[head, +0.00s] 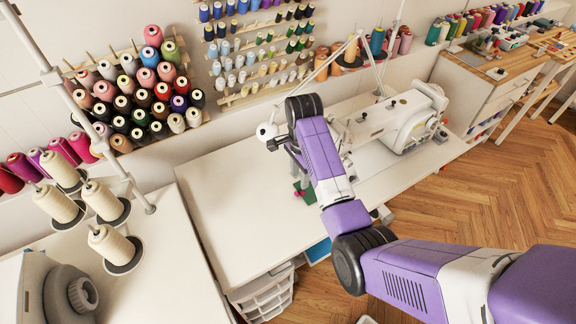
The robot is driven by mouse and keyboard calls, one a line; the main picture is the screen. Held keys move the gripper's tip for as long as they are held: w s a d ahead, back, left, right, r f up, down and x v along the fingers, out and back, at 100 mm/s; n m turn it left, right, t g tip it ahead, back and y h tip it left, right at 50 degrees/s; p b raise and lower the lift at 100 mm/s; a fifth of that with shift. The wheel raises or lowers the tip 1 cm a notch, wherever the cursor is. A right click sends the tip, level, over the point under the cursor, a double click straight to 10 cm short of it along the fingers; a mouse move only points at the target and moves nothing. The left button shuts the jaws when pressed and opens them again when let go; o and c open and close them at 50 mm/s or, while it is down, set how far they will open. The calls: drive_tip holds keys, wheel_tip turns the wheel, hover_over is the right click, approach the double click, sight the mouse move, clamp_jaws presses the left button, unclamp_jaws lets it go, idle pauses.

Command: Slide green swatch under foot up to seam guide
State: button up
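The green swatch (309,196) shows as a small green patch on the white sewing table (225,215), just left of my purple arm. A small dark red bit shows beside it; I cannot tell what it is. My gripper (300,177) points down at the swatch, partly covered by my own arm links. Its fingertips are too small and hidden to tell whether they are open, or whether they touch the swatch. The white sewing machine (402,122) stands to the right. Its foot and the seam guide are hidden behind my arm.
Cream thread cones (118,246) stand on a machine at the left. Spool racks (137,98) line the wall behind. A thread stand rises behind the sewing machine. The left and front of the sewing table are bare.

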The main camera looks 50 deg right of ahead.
sight(298, 192)
drive_tip(key=shift+w+f, duration=0.15)
drive_tip(key=shift+f, duration=3.7)
clamp_jaws()
